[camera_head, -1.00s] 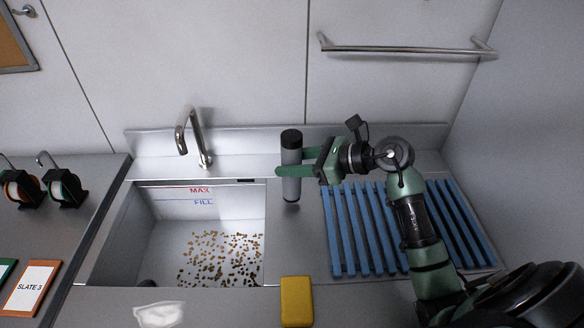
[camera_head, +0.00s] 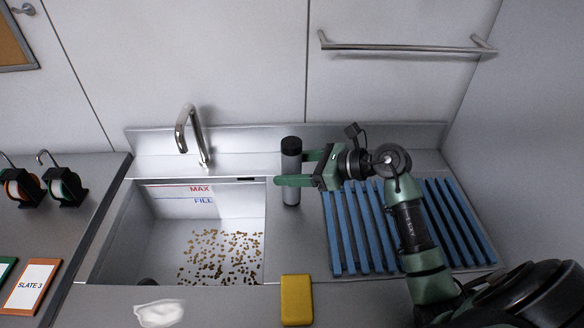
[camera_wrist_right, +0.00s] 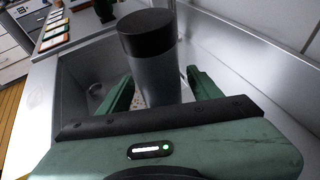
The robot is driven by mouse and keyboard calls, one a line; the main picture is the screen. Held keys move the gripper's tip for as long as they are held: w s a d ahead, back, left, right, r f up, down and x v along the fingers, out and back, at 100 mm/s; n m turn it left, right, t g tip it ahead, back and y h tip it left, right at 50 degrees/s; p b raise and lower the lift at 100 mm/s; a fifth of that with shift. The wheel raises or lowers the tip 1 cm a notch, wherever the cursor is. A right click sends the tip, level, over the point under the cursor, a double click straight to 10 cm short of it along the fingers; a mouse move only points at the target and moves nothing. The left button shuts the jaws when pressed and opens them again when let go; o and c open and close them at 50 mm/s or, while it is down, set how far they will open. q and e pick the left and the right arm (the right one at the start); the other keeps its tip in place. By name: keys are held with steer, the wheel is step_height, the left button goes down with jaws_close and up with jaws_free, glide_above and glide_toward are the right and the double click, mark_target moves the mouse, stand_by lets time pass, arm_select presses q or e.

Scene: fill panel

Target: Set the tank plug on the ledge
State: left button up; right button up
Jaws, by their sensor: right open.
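A grey cylinder with a black cap (camera_head: 291,165) stands upright on the steel strip between the basin and the blue rack. My right gripper (camera_head: 292,170) is open, with one green finger on each side of the cylinder. The right wrist view also shows the cylinder (camera_wrist_right: 155,65) between the open fingers. I cannot tell whether they touch it. A dark round fitting (camera_head: 149,282) shows at the basin's near left corner. I cannot tell whether it is the tank plug or a drain. My left gripper is not in view.
The basin (camera_head: 165,235) has MAX and FILL lines and brown bits on its floor. A tap (camera_head: 193,135) rises behind it. A yellow sponge (camera_head: 296,300) and a white cloth (camera_head: 159,313) lie at the front. A blue slatted rack (camera_head: 350,235) lies under my right arm.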

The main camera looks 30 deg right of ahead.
steer(key=shift+s+d+r, duration=0.1)
steer(key=shift+s+d, duration=0.05)
steer(key=shift+d, duration=0.05)
steer(key=b+v, duration=0.3)
steer(key=v, duration=0.8)
steer(key=shift+s+r, duration=0.15)
steer(key=shift+s, duration=0.1)
steer(key=shift+d+r, duration=0.1)
